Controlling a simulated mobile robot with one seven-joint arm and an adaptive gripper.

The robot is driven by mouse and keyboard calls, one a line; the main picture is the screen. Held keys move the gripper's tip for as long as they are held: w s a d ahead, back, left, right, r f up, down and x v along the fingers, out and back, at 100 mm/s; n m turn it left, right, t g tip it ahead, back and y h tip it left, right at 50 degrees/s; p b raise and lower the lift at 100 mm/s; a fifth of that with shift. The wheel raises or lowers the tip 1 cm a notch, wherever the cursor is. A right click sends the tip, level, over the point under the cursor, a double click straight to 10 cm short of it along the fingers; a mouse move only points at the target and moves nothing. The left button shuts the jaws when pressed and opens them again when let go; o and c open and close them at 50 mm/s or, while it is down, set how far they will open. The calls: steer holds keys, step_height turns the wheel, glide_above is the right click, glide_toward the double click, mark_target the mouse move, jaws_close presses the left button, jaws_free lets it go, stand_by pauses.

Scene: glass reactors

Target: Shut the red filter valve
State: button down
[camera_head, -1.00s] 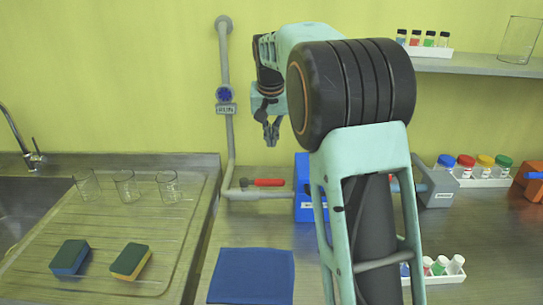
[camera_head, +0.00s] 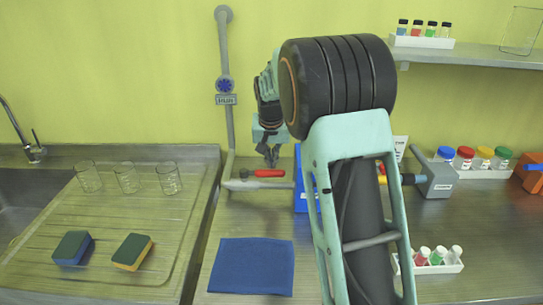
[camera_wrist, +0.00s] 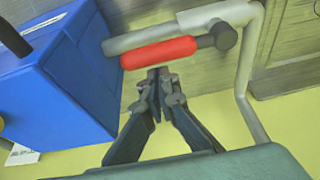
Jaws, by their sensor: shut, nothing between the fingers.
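The red valve handle (camera_head: 264,173) lies along the grey pipe (camera_head: 231,184) low by the wall, in line with the pipe's horizontal run. In the wrist view the red handle (camera_wrist: 158,53) runs from a dark pivot knob at its right end. My gripper (camera_head: 271,162) is just above the handle's right part in the head view. In the wrist view my gripper (camera_wrist: 158,76) has its fingertips together, empty, close to the middle of the handle. Whether they touch it I cannot tell.
A blue box (camera_head: 301,195) stands right of the handle, close to my gripper; it also fills the left of the wrist view (camera_wrist: 60,95). A round blue valve (camera_head: 225,85) sits higher on the pipe. A blue cloth (camera_head: 252,266) lies in front. Glasses (camera_head: 127,179) and sponges stand left.

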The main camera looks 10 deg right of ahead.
mark_target(272, 174)
steer(key=shift+s+a+m, duration=0.1)
steer(key=shift+s+m, duration=0.3)
steer(key=shift+m, duration=0.2)
stand_by(0.3)
steer(key=shift+s+a+m+h+b, duration=0.1)
steer(key=shift+s+m+h+b, duration=0.25)
steer(key=shift+s+m, duration=0.2)
steer(key=shift+s+a+m+g+h, duration=0.2)
steer(key=shift+s+m, duration=0.2)
steer(key=shift+m, duration=0.25)
steer(key=shift+s+a+m+g+h, duration=0.2)
steer(key=shift+s+m, duration=0.2)
steer(key=shift+m, duration=0.2)
steer(key=s+a+m+g+h+p, duration=0.1)
steer(key=s+a+m+g+p, duration=0.2)
steer(key=a+m, duration=0.4)
steer(key=shift+s+a+m+g+h+p, duration=0.35)
steer(key=shift+s+m, duration=0.55)
steer(key=shift+m, duration=1.7)
steer(key=shift+a, duration=0.15)
